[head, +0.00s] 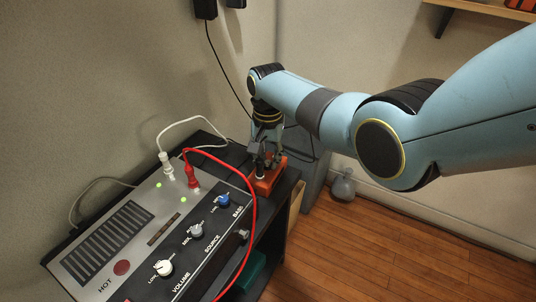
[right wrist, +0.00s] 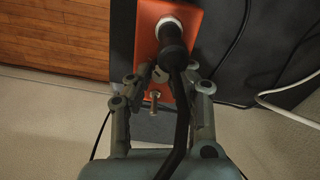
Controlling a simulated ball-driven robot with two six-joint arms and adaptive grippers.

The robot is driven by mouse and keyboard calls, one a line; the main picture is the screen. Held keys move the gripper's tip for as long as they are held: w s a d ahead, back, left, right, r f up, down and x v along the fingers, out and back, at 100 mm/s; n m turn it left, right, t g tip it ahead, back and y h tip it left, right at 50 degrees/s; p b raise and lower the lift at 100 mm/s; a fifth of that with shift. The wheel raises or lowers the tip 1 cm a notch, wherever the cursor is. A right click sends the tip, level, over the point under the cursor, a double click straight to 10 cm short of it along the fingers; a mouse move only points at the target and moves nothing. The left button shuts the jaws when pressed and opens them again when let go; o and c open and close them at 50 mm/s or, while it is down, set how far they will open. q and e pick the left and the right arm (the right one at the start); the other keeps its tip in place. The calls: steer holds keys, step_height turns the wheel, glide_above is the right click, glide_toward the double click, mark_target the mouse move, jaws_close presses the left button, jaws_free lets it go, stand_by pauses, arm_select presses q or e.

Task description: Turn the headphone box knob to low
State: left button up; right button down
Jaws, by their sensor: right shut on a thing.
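The headphone box is a small orange-red box (head: 266,184) at the back right corner of the dark bench. In the right wrist view its orange face (right wrist: 147,42) carries a black plug (right wrist: 171,38) with a thick black cable, a pale knob (right wrist: 160,76) and a small metal stud (right wrist: 155,96). My right gripper (head: 262,160) reaches down onto the box from above. In the right wrist view its fingers (right wrist: 165,76) are closed on the knob's two sides. The plug and cable partly cover the knob, and its pointer and markings cannot be read. My left gripper is out of view.
A grey-and-black amplifier (head: 130,232) fills the bench, with volume (head: 163,268), source (head: 197,231) and bass (head: 222,201) knobs. A white plug (head: 167,168) and a red plug (head: 193,180) trail cables. Wooden floor (head: 375,245) lies open at right.

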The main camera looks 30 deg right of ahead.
mark_target(268, 161)
steer(key=shift+n+p, duration=0.4)
steer(key=shift+n, duration=0.7)
steer(key=c, duration=1.2)
jaws_free()
step_height(268, 161, up, 12)
